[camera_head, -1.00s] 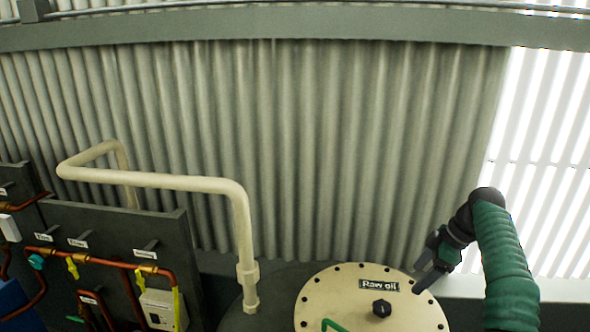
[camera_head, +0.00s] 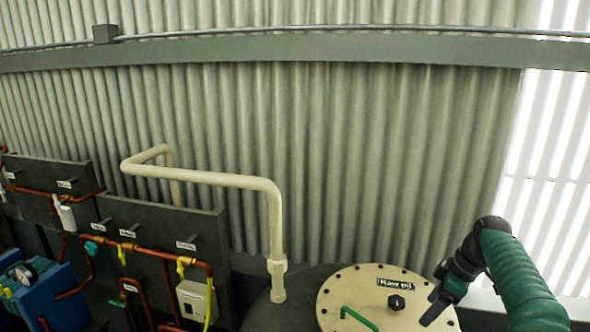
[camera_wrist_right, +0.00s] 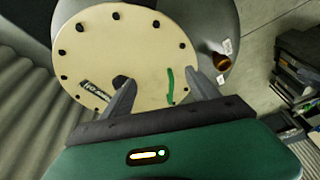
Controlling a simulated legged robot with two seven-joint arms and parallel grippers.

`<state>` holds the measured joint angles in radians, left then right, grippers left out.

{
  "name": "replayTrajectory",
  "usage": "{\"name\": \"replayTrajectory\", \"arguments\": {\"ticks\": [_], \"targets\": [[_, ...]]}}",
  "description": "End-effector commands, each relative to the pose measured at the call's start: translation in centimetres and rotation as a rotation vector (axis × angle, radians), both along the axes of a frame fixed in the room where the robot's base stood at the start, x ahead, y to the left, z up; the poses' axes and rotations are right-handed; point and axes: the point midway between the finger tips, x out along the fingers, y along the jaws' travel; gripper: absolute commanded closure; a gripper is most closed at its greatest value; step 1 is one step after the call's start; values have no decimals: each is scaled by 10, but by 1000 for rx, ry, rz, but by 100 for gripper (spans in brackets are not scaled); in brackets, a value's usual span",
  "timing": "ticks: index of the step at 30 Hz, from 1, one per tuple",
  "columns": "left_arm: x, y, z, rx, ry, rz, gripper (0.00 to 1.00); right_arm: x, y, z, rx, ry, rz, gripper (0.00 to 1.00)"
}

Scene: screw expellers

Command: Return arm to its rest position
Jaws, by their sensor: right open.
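My right arm, in a green sleeve, comes in from the lower right of the head view. Its dark gripper (camera_head: 432,308) is over the right part of the cream tank lid (camera_head: 352,291), which is labelled "Raw oil". In the right wrist view the two fingers of the gripper (camera_wrist_right: 160,90) stand apart with nothing between them. The lid (camera_wrist_right: 130,50), its dark knob (camera_wrist_right: 121,82) and its green handle (camera_wrist_right: 170,85) lie beyond them. My left gripper is not in view.
A cream pipe (camera_head: 225,180) rises from the dark tank top and bends left. Dark panels (camera_head: 150,225) with copper pipes and yellow valves stand at the left. A blue machine (camera_head: 48,295) is at the lower left. Dark shelving (camera_wrist_right: 300,65) shows right in the wrist view.

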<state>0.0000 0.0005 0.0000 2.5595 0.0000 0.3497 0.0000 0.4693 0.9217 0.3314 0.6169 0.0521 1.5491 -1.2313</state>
Motion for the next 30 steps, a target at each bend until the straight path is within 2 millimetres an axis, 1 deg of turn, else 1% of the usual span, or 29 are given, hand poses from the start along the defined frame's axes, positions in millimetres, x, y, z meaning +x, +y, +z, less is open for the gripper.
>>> {"name": "replayTrajectory", "arguments": {"ticks": [1, 4, 7, 8, 11, 14, 15, 17, 18, 24, 29, 30], "targets": [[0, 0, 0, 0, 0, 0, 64, -2, 9, -1, -10, 9, -15, 31], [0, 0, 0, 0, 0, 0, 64, -5, 28, -6, -31, 28, -66, 31], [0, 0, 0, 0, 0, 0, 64, -12, 48, -16, -56, 48, -131, 31], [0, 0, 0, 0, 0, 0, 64, -15, 55, -19, -64, 53, -154, 31], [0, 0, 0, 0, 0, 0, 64, -33, 79, -35, -95, 72, -250, 31], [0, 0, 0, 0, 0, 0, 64, -68, 102, -56, -127, 85, -383, 31], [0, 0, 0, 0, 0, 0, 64, -85, 109, -65, -135, 84, -441, 31], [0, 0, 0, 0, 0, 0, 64, -112, 117, -78, -142, 83, -526, 31], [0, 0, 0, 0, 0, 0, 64, -130, 121, -86, -142, 82, -577, 31], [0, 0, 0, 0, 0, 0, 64, -212, 132, -118, -123, 72, -788, 31], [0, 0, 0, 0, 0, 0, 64, -271, 137, -138, -91, 68, -920, 31], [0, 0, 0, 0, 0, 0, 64, -285, 138, -143, -80, 68, -951, 31]]}}
